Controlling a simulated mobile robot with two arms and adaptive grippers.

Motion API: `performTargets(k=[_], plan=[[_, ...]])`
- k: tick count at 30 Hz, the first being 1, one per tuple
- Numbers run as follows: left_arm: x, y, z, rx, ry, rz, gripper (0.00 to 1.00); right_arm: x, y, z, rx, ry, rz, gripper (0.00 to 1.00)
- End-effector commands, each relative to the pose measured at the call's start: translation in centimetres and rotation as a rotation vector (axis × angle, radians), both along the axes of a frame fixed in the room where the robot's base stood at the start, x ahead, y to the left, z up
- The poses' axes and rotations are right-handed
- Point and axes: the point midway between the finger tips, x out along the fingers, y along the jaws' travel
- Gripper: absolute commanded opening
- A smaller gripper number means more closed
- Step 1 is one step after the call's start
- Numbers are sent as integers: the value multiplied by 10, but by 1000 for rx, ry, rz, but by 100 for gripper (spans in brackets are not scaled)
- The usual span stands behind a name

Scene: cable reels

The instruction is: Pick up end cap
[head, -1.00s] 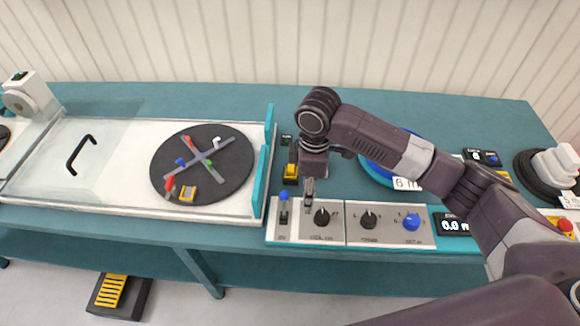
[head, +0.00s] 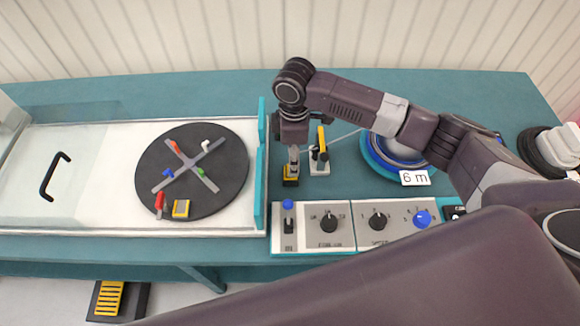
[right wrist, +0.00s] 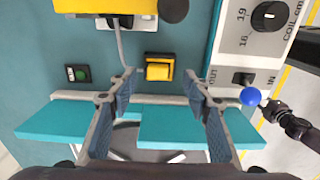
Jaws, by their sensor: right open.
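The end cap, as far as I can tell, is the small yellow piece (head: 291,171) in a black holder on the teal bench, left of the yellow-handled device. In the right wrist view the yellow cap (right wrist: 158,71) lies between and beyond my open fingertips. My right gripper (head: 293,158) points down, just above the cap in the head view. Its fingers (right wrist: 160,77) are spread to either side, with nothing between them. A dark jointed part (right wrist: 294,124) at the right of the wrist view looks like my left gripper; its jaws are unclear.
The yellow-handled device (head: 321,150) stands close on the right. A control panel (head: 345,240) with knobs and a blue-topped lever (head: 288,210) is in front. Left are a teal upright guard (head: 261,185) and a dark turntable (head: 225,180). A blue reel (head: 372,158) sits right.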

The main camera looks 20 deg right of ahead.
Motion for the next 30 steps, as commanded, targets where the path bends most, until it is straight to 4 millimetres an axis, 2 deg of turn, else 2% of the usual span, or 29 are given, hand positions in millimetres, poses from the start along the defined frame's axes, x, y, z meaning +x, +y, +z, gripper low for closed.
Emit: performTargets(k=[3,7,16,27,30], plan=[[-9,0,12,1,13,0,27,-1,1,-16,-2,4,0,45],[-8,0,14,0,11,0,27,0,1,-35,-1,2,0,45],[21,-2,17,-4,-32,-1,27,0,1,-42,-1,-1,2,45],[9,-1,15,-2,-13,-1,27,0,1,-42,-1,-1,2,6],[7,-1,15,-2,-10,-1,27,0,1,-42,-1,-1,2,6]])
